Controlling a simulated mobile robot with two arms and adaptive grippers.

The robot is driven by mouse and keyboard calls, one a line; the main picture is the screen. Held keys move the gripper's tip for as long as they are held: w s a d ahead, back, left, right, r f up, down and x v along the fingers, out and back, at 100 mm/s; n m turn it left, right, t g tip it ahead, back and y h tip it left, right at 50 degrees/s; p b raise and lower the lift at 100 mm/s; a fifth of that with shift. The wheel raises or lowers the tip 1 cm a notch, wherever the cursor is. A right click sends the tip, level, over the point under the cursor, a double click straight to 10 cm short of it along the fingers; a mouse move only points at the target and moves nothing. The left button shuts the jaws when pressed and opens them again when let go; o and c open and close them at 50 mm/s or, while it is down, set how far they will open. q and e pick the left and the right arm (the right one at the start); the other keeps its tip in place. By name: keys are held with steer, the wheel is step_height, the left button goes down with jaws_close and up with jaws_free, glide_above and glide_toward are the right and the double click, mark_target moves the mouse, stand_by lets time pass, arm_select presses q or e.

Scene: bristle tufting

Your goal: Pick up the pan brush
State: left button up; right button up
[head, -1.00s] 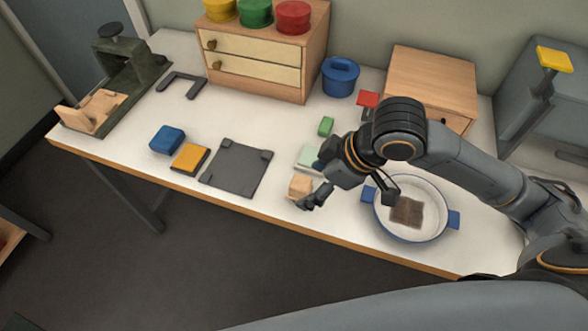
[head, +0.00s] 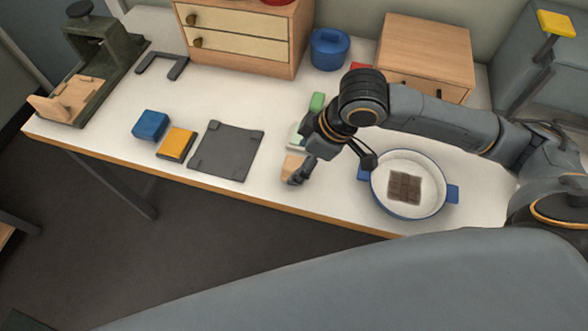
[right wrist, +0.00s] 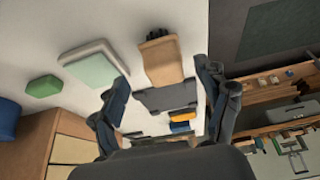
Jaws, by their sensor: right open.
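The pan brush seems to be the small wooden block (head: 291,166) near the front edge of the table. In the right wrist view the wooden block (right wrist: 162,62) has dark bristles at its far end. My right gripper (head: 331,171) is open above the table, with one finger by the block and the other by the pan's left side. In the right wrist view its spread fingers (right wrist: 166,88) lie on either side of the block's line, with nothing held between them. The gripper hides part of the block in the head view. My left gripper is out of view.
A blue-rimmed white pan (head: 433,204) with a brown square patch (head: 404,187) stands right of the gripper. A pale green block (right wrist: 92,66) and a green block (head: 317,103) lie behind. A dark grey mat (head: 225,150), orange block (head: 176,142) and blue block (head: 150,124) lie left.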

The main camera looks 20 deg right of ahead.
mark_target(299, 164)
steer(key=x, duration=0.4)
steer(key=shift+s+a+f, duration=0.15)
steer(key=shift+s+f, duration=0.05)
steer(key=shift+f, duration=0.15)
steer(key=c, duration=1.3)
steer(key=shift+o, duration=0.2)
steer(key=shift+r, duration=0.1)
